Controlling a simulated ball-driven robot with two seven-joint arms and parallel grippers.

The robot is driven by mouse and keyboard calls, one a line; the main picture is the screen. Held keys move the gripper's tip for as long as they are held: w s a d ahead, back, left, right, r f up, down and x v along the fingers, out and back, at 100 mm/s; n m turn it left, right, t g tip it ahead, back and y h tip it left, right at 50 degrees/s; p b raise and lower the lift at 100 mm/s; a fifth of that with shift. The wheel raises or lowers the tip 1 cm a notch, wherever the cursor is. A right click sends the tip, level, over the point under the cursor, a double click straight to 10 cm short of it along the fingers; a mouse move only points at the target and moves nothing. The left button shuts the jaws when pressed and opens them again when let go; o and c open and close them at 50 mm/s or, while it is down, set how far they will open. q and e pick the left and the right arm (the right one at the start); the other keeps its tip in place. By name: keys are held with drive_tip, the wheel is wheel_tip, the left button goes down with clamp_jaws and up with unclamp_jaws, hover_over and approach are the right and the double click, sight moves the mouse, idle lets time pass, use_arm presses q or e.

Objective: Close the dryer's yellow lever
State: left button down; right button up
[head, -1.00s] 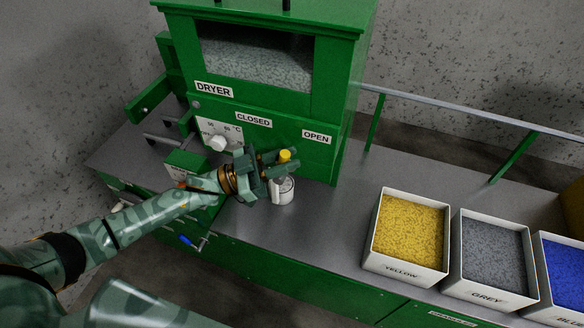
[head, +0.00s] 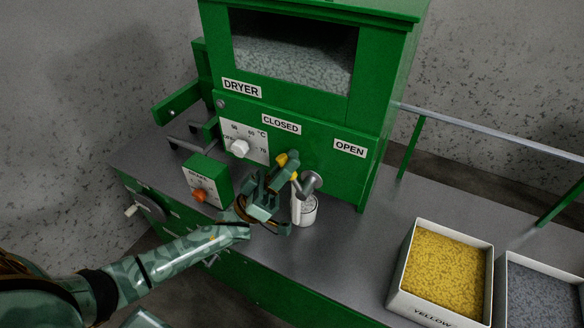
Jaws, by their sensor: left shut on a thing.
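The green dryer (head: 300,105) stands on the counter, with a CLOSED label (head: 281,125) at the left and an OPEN label (head: 349,148) at the right of its front. Its yellow lever (head: 282,160) sits below the CLOSED label, leaning up and left from a grey pivot (head: 311,181). My left gripper (head: 284,172) is shut on the yellow lever, and its fingers hide part of it. A white cup (head: 305,211) stands on the counter below the pivot. My right gripper is not in view.
A white dial (head: 239,147) is on the dryer front. Bins of yellow (head: 405,276) and grey granules (head: 503,290) stand at the right. The counter between cup and bins is clear.

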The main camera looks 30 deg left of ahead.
use_arm(q)
drive_tip(key=shift+f+n, duration=0.1)
drive_tip(key=shift+n, duration=0.2)
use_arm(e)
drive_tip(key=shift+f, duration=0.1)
use_arm(q)
drive_tip(key=c, duration=1.5)
unclamp_jaws()
drive_tip(key=shift+a, duration=0.15)
drive_tip(key=shift+c, duration=0.2)
